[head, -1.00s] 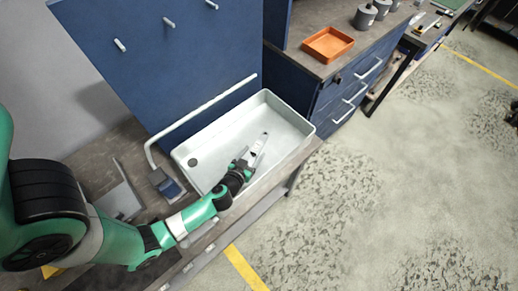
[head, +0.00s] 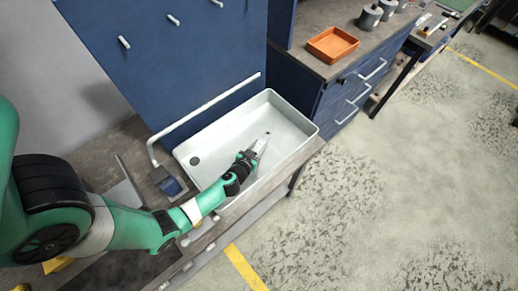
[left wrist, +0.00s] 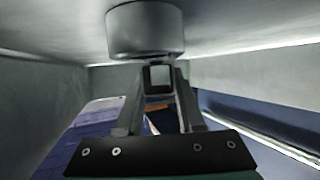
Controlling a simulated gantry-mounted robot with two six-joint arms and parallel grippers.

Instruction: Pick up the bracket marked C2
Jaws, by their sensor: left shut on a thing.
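A pale metallic bracket-like piece (head: 260,146) is at the tips of my left gripper (head: 253,155), inside the grey sink in the head view. My left gripper points toward the far right of the sink and is shut on this piece. In the left wrist view, the fingers (left wrist: 158,92) converge around a small grey square end (left wrist: 157,78). No C2 mark is readable in either view, and the fingers hide part of the piece. My right gripper is not in view.
The sink's raised rim (head: 296,108) surrounds the gripper. A white pipe (head: 205,112) runs along its back, beside a blue panel (head: 165,55). An orange tray (head: 332,45) sits on the counter. A grey cylinder (left wrist: 145,30) fills the wrist view's top; I cannot identify it.

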